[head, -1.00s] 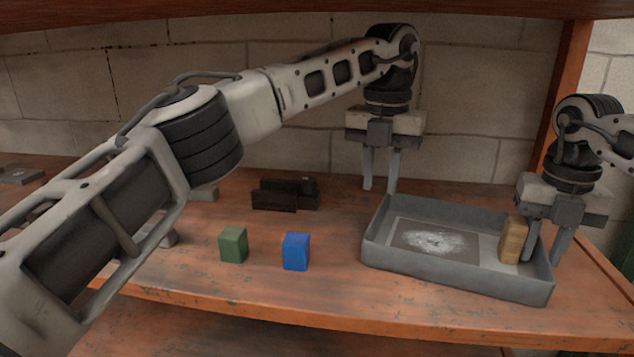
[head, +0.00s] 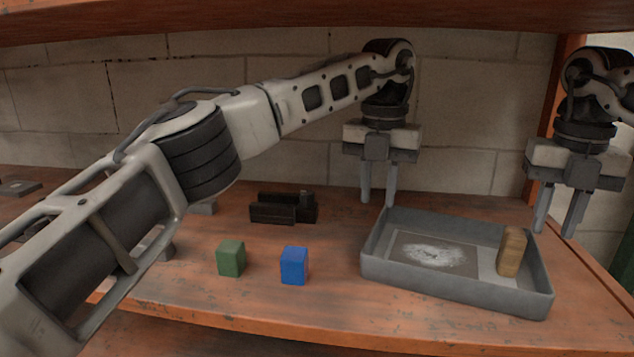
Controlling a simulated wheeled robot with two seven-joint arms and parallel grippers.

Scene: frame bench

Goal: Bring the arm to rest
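My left gripper (head: 378,190) hangs fingers-down over the shelf, behind the left back corner of the grey tray (head: 450,288). Its fingers are apart with nothing between them. My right gripper (head: 556,218) hangs fingers-down, above and to the right of the tray's right end. Its fingers are apart and empty. A wooden block (head: 511,252) stands upright inside the tray at its right end, clear of the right gripper. My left arm reaches across the left half of the head view and hides part of the shelf.
A green cube (head: 231,258) and a blue cube (head: 294,265) sit left of the tray near the shelf's front edge. A dark holder (head: 283,208) lies behind them. An upper board and a brick wall bound the space. A post (head: 562,85) stands at the right.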

